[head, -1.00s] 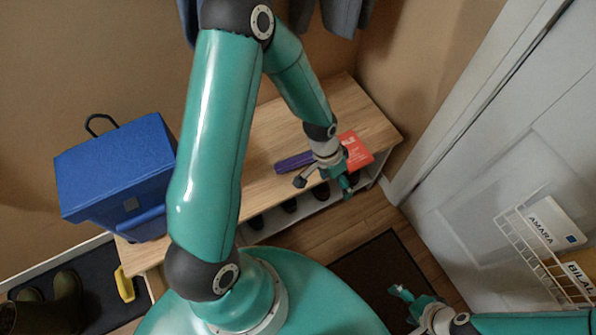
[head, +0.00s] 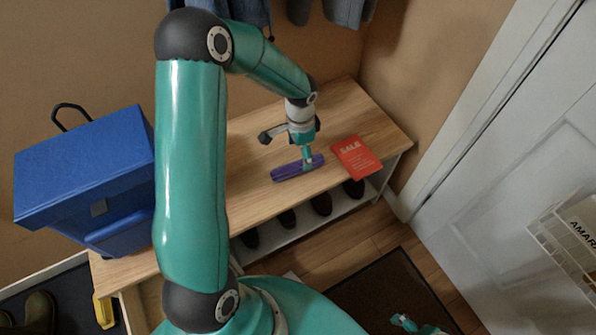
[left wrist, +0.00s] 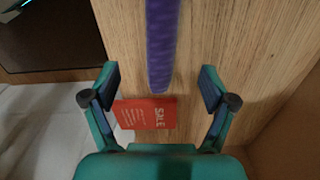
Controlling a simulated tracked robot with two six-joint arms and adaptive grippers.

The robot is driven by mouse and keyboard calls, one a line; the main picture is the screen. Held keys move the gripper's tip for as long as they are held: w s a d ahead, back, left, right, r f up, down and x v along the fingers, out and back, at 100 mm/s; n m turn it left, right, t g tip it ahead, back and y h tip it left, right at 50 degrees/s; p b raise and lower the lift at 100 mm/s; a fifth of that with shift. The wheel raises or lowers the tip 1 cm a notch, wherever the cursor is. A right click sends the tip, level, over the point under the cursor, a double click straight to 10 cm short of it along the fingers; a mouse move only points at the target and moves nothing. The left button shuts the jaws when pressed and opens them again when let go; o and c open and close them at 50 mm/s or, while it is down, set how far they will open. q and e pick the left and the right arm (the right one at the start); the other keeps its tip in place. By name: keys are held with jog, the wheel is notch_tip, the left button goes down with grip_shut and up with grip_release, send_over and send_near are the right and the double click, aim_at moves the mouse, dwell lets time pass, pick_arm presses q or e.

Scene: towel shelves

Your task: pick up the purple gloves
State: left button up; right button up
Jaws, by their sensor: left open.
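The purple gloves (head: 286,173) lie as a narrow bundle on the wooden bench top. My left gripper (head: 307,161) is over their right part in the head view, pointing down. In the left wrist view the gloves (left wrist: 161,40) run from the top edge down to between the two spread fingers (left wrist: 160,82). The fingers are open, with a gap on each side of the gloves. I cannot tell the exact height of the fingertips above the bench. My right gripper (head: 410,325) shows only in part at the bottom edge, its jaw state unclear.
A red SALE card (head: 357,158) lies on the bench (head: 345,115) right of the gloves. A blue box (head: 85,170) stands at the bench's left end. Dark shoes sit on the shelf below. Clothes hang above. A white door (head: 510,170) is at right.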

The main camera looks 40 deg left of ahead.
aim_at(297, 164)
pick_arm(q)
jog(key=shift+f, duration=0.75)
jog(key=f, duration=0.2)
jog(key=s+f+b, duration=0.1)
jog(key=f, duration=0.1)
jog(key=shift+a+f+b, duration=0.1)
jog(key=shift+f+b, duration=0.15)
jog(key=shift+b, duration=0.05)
jog(key=shift+w+f, duration=0.15)
jog(key=shift+f, duration=0.25)
jog(key=c, duration=1.3)
jog(key=shift+r, duration=0.2)
